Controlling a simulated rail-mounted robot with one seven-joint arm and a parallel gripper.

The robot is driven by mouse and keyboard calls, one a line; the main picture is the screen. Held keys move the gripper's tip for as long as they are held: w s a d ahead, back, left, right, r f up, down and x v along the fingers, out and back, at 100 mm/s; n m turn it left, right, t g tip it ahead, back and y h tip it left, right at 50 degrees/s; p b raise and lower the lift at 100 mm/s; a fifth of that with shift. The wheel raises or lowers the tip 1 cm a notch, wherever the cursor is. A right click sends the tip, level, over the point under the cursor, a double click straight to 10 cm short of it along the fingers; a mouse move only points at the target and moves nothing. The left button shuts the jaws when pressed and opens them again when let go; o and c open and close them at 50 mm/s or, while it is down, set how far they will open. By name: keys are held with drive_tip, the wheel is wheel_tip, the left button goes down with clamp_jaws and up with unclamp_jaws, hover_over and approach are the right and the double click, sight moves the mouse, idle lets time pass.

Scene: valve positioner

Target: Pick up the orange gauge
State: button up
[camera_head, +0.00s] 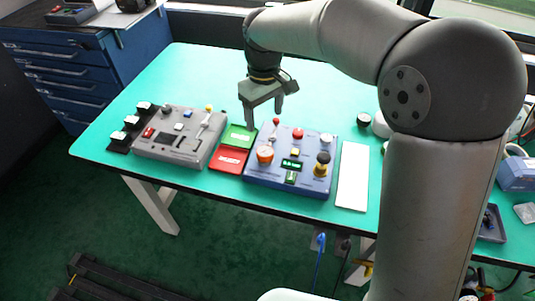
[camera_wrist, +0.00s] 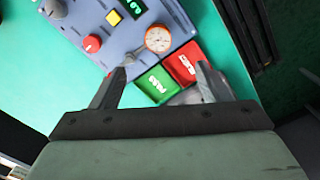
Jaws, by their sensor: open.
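The orange gauge (camera_head: 265,155), round with a pale dial face, sits on the left side of the blue-grey control box (camera_head: 301,186) on the table. In the wrist view the orange gauge (camera_wrist: 158,38) lies ahead of my fingertips, near the edge of the box. My gripper (camera_head: 264,112) is open and empty, pointing down above the table behind the gauge. In the wrist view its two fingers (camera_wrist: 162,68) are spread wide, with the gauge beyond them and not between them. Nothing visibly touches the gauge.
A green tray (camera_head: 240,137) and a red tray (camera_head: 229,160) lie left of the box. A grey control box (camera_head: 178,143) stands farther left. The box carries a red knob (camera_wrist: 92,43), a yellow button (camera_wrist: 114,18) and a lever. A white plate (camera_head: 353,176) lies right. Teal table (camera_head: 190,80) is clear behind.

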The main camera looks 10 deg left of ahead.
approach(265, 151)
wheel_tip(265, 151, down, 5)
drive_tip(key=shift+s+f, duration=0.1)
drive_tip(key=shift+s, duration=0.05)
drive_tip(key=shift+w+f+p, duration=0.15)
drive_tip(key=shift+f+p, duration=0.2)
drive_tip(key=shift+f, duration=1)
drive_tip(key=shift+w+f+p, duration=0.1)
drive_tip(key=shift+f+p, duration=0.25)
drive_tip(key=shift+f, duration=0.95)
drive_tip(key=c, duration=1.1)
